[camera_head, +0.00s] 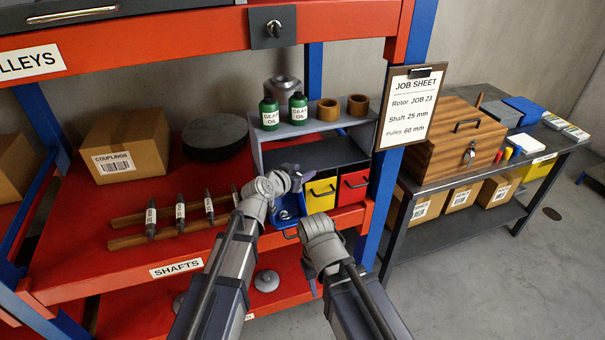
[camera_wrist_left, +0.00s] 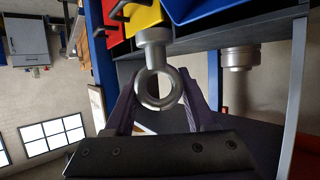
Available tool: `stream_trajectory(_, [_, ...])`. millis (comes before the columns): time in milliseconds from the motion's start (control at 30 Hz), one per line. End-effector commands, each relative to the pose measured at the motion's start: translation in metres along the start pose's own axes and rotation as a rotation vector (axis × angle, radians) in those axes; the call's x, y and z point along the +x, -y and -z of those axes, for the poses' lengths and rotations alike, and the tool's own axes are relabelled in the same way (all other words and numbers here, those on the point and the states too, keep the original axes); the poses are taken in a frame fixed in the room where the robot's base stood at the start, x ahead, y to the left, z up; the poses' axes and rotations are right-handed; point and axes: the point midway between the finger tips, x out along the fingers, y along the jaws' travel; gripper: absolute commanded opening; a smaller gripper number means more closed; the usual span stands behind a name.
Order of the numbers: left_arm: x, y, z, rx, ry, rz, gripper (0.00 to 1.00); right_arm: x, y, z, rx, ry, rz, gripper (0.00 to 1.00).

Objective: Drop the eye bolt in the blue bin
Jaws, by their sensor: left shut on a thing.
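My left gripper (camera_head: 294,173) is over the blue bin (camera_head: 289,212), in front of the grey shelf unit. In the left wrist view its purple fingers (camera_wrist_left: 158,100) are shut on the silver eye bolt (camera_wrist_left: 153,36), one on each side of the ring. The shank points away from the gripper. The blue bin also shows at the top of the left wrist view (camera_wrist_left: 205,10). In the head view the bolt is too small to make out, and the arm partly covers the bin. My right gripper (camera_head: 338,240) is in front of the shelf, its jaws unclear.
A yellow bin (camera_head: 319,196) and a red bin (camera_head: 353,187) stand right of the blue one. Green oil bottles (camera_head: 269,114) and brown rings (camera_head: 328,110) sit on the unit above. Several dark shafts (camera_head: 180,213) lie on the left. A clipboard (camera_head: 408,105) hangs at the post.

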Motion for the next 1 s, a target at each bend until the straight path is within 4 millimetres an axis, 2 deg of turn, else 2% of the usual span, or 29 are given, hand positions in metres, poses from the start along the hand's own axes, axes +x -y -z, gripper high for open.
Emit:
stream_trajectory(133, [0.000, 0.000, 0.000, 0.000, 0.000, 0.000, 0.00, 0.000, 0.000, 0.000, 0.000, 0.000, 0.000, 0.42])
stream_trajectory(167, [0.000, 0.000, 0.000, 0.000, 0.000, 0.000, 0.57, 0.000, 0.000, 0.000, 0.000, 0.000, 0.000, 0.42])
stream_trajectory(467, [0.000, 0.000, 0.000, 0.000, 0.000, 0.000, 0.91, 0.000, 0.000, 0.000, 0.000, 0.000, 0.000, 0.42])
stream_trajectory(767, [-0.002, 0.000, 0.000, 0.000, 0.000, 0.000, 0.91, -0.001, 0.000, 0.000, 0.000, 0.000, 0.000, 0.42])
stream_trajectory(1000, [-0.024, 0.000, 0.002, -0.002, -0.001, 0.001, 0.91, -0.010, -0.001, -0.001, 0.000, 0.000, 0.000, 0.42])
